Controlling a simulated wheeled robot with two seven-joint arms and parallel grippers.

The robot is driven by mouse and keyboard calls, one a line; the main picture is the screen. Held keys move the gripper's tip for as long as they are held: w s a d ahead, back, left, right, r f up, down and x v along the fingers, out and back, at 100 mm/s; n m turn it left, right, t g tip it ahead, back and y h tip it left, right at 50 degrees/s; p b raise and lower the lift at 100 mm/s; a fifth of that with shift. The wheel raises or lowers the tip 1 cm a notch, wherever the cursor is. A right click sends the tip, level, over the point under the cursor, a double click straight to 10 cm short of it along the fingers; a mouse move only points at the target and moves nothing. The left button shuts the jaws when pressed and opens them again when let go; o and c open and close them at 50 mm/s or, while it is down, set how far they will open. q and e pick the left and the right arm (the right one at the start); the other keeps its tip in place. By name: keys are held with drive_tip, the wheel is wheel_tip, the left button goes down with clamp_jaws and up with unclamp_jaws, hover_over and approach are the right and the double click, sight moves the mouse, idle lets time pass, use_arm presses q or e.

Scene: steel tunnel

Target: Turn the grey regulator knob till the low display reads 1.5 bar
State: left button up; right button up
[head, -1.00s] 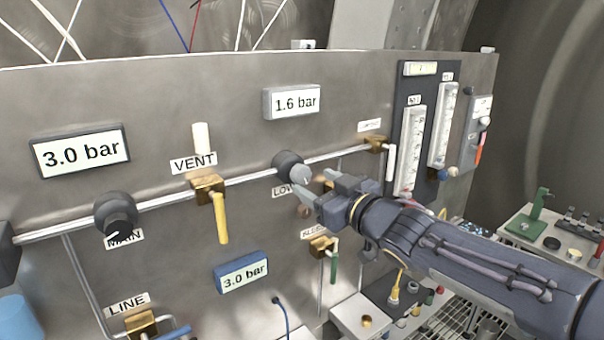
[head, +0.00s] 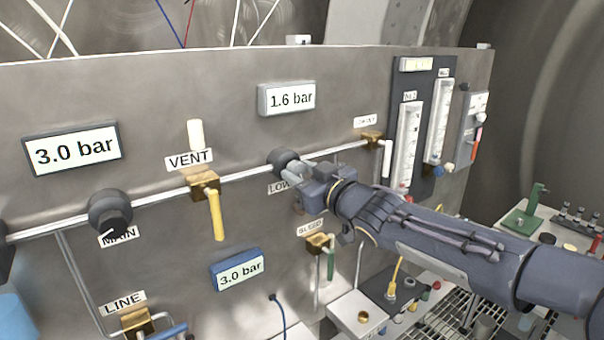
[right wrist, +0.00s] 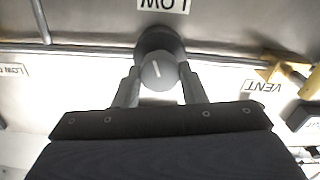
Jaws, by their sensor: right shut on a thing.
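The grey regulator knob (head: 285,161) sits on the pipe above the LOW label (head: 279,188). It also shows in the right wrist view (right wrist: 158,72), with a pale pointer mark on its face. My right gripper (head: 297,170) is shut on the knob, one finger on each side, as the right wrist view (right wrist: 158,88) shows. It hides part of the knob and label in the head view. The low display (head: 291,98), in a light frame above the knob, reads 1.6 bar. My left gripper is not in view.
The MAIN knob (head: 110,213) and its 3.0 bar display (head: 72,149) are at left. The yellow VENT lever (head: 216,215) hangs left of my gripper. A blue-framed display (head: 237,270) reads 3.0 bar. The green BLEED lever (head: 330,264) hangs below my right arm.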

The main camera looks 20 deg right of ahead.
drive_tip(key=shift+n, duration=0.7)
drive_tip(key=o, duration=1)
drive_tip(key=v, duration=0.8)
